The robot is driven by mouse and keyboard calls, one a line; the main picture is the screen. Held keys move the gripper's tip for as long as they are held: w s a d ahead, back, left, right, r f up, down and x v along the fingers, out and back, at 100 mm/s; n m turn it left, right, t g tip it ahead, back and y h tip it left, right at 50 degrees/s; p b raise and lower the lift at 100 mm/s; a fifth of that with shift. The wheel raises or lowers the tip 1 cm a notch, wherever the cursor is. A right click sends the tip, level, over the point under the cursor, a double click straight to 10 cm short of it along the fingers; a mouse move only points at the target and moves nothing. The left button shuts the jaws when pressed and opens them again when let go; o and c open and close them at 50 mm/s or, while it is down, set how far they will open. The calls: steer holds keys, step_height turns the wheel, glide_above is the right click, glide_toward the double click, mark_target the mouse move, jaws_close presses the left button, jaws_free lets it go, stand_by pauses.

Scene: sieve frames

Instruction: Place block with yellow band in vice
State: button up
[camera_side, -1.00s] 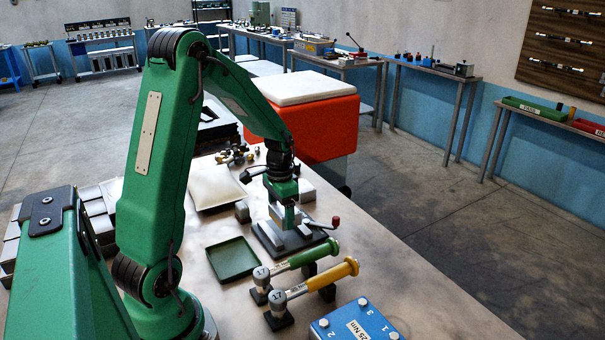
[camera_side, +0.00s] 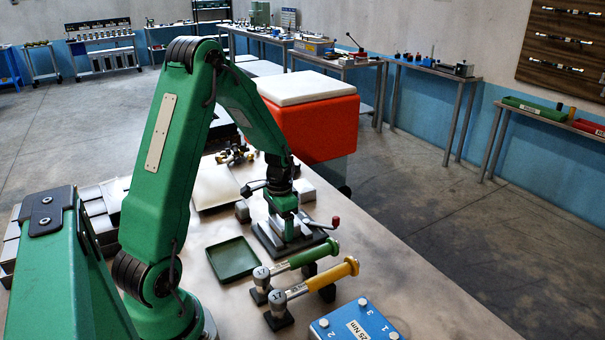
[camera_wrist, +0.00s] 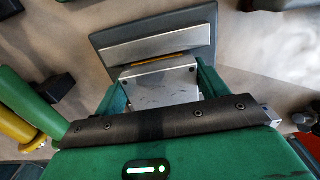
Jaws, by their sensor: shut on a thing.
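A silver metal block (camera_wrist: 160,85) with a yellow band (camera_wrist: 158,62) along its far edge sits between the green fingers of my gripper (camera_wrist: 163,92). My gripper is shut on the block. In the side view my gripper (camera_side: 288,222) is directly over the vice (camera_side: 268,240), low down, and mostly hides the block. The vice has a dark grey base and a lever with a red knob. In the wrist view a pale jaw bar of the vice (camera_wrist: 150,45) lies just beyond the banded edge. I cannot tell whether the block touches the vice.
A green tray (camera_side: 232,259) lies left of the vice. A green-handled wrench (camera_side: 300,259) and a yellow-handled wrench (camera_side: 322,281) rest on stands in front of it. A blue block labelled 25 Nm (camera_side: 352,322) is at the bottom. The bench to the right is clear.

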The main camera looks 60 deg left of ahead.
mark_target(281, 222)
steer(key=o, duration=1.3)
steer(key=shift+f, duration=0.15)
step_height(281, 222, up, 12)
steer(key=shift+r, duration=0.2)
stand_by(0.3)
